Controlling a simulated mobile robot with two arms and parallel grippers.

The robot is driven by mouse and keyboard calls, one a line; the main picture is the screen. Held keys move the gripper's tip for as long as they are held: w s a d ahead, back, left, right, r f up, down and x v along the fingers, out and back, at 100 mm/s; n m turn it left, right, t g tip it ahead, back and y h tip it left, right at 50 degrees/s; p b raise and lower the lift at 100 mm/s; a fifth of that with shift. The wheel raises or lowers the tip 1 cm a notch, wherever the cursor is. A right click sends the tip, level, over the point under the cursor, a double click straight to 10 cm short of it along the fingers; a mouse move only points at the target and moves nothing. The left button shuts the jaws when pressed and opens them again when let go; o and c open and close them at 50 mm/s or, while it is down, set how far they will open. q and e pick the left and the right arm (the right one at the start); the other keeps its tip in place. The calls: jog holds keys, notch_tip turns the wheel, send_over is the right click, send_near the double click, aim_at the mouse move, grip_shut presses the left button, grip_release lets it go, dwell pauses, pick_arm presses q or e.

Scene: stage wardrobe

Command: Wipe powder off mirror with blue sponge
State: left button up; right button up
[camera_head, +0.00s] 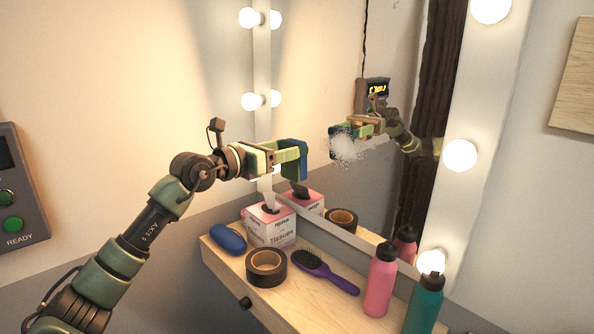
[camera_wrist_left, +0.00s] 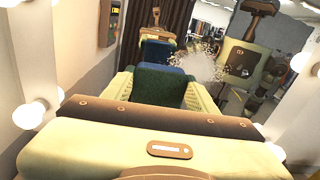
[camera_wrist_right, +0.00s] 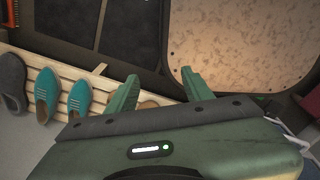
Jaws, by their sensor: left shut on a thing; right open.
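The blue sponge (camera_head: 301,160), with a dark green face, is in my left gripper (camera_head: 284,159), which is shut on it. In the left wrist view the sponge (camera_wrist_left: 160,88) sits between the two pale fingers. The white powder patch (camera_head: 347,149) is on the mirror (camera_head: 310,90), to the right of the sponge. The powder also shows in the left wrist view (camera_wrist_left: 203,66). The sponge and its reflection stand apart in the head view, so it looks clear of the glass. My right gripper (camera_wrist_right: 158,88) is open and empty, seen only in its own wrist view.
Below the left gripper, a wooden shelf (camera_head: 222,262) bears a tissue box (camera_head: 270,228), a blue oval case (camera_head: 228,238), black tape (camera_head: 266,267), a purple hairbrush (camera_head: 325,272), a pink bottle (camera_head: 380,282) and a teal bottle (camera_head: 424,308). Bulbs (camera_head: 460,155) line the mirror frame.

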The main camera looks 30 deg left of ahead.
aim_at(298, 141)
pick_arm(q)
jog(key=shift+s+d+r, duration=0.15)
jog(key=shift+r, duration=0.25)
jog(key=shift+s+d+r, duration=0.15)
jog(key=shift+r, duration=0.25)
jog(key=p+x, duration=0.1)
jog(key=x, duration=0.2)
jog(key=shift+s+d+r+p, duration=0.1)
jog(key=shift+d+r+p, duration=0.05)
jog(key=shift+p, duration=0.15)
jog(key=shift+w+f, duration=0.25)
jog(key=shift+w, duration=0.75)
jog(key=shift+w+d+p, duration=0.25)
jog(key=shift+w+p, duration=0.15)
jog(key=shift+w, duration=0.1)
pick_arm(e)
jog(key=shift+w+d+r, duration=0.2)
jog(key=shift+d+r, duration=0.3)
jog(key=shift+r, duration=0.05)
jog(key=shift+w+d+r, duration=0.2)
jog(key=shift+d+r, duration=0.3)
jog(key=shift+r, duration=0.05)
pick_arm(q)
jog(key=shift+p+x, duration=0.3)
jog(key=shift+x, duration=0.85)
pick_arm(e)
jog(key=shift+a+r, duration=0.35)
